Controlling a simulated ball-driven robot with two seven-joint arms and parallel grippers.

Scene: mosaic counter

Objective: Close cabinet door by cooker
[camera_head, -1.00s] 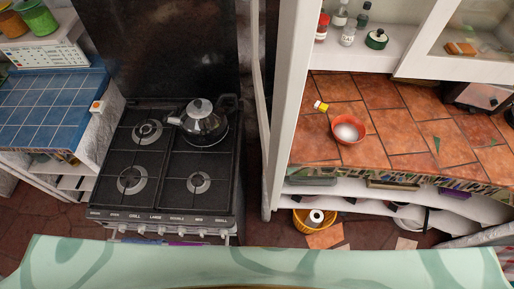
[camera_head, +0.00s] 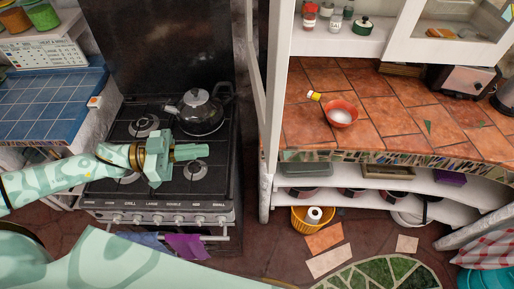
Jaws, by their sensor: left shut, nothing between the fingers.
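The cooker (camera_head: 165,195) is black with a kettle (camera_head: 202,110) on a back burner. Just right of it, a white-framed cabinet door (camera_head: 256,85) shows almost edge-on as a narrow strip, apparently standing open beside the white cabinet side (camera_head: 277,90). My left gripper (camera_head: 203,152) is pale green, shut and empty. It appears in front of the hob, fingertips pointing right, left of the door and apart from it in the picture. Its distance in depth is hard to tell. My right gripper is out of view.
A tiled counter (camera_head: 395,115) on the right holds a red bowl (camera_head: 341,114) and a toaster (camera_head: 463,80). Another glazed door (camera_head: 450,35) is above it. A yellow basket (camera_head: 306,220) sits below. A blue-tiled counter (camera_head: 45,110) is left. Floor in front is partly clear.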

